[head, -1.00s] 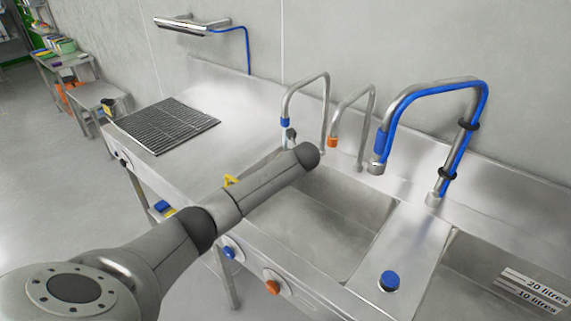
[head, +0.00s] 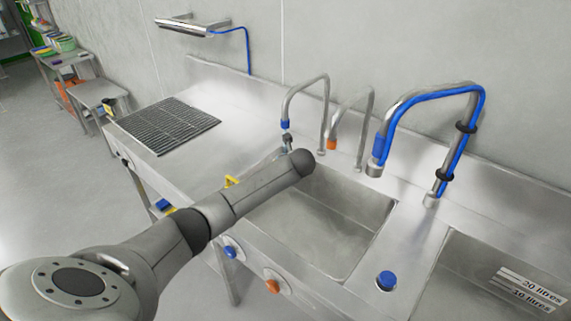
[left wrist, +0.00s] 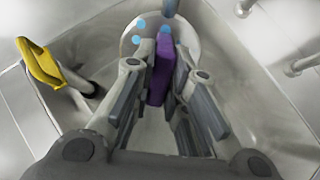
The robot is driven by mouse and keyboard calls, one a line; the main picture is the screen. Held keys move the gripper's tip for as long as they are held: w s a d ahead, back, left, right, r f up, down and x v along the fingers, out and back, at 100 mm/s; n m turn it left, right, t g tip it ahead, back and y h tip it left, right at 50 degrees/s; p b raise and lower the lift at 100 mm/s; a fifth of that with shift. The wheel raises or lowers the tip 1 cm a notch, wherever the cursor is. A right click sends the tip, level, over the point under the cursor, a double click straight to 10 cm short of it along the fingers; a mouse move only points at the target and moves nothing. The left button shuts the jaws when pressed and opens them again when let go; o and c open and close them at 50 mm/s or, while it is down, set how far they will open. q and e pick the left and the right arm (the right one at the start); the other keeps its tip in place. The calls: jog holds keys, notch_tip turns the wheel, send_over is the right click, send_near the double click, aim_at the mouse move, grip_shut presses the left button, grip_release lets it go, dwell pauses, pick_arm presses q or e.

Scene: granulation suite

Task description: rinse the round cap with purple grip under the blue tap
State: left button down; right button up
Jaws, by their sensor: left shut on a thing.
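In the left wrist view my left gripper (left wrist: 162,85) is shut on the purple grip (left wrist: 160,72), which stands upright between its fingers. The pale round cap (left wrist: 133,40) lies beyond the grip, partly hidden by the fingers, with several light blue spots on it. The blue-collared tap (head: 285,124) is the leftmost of the taps over the left basin. In the head view the gripper (head: 287,140) is close below this tap, mostly hidden by my arm; the cap cannot be made out there.
The left basin (head: 340,225) lies beneath. An orange-collared tap (head: 333,144) stands close right, then a large blue-hosed tap (head: 377,165). Blue (head: 230,251) and orange (head: 272,286) knobs are on the front. A yellow handle (left wrist: 40,65) is beside the gripper. A grated drainer (head: 165,125) lies left.

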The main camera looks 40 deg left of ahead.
pick_arm(q)
jog(key=s+d+p, duration=0.5)
jog(key=shift+s, duration=0.15)
dwell(0.5)
jog(key=shift+r, duration=0.1)
jog(key=shift+d, duration=0.1)
dwell(0.9)
jog(key=v, duration=0.6)
jog(key=shift+s, duration=0.2)
jog(key=shift+d, duration=0.15)
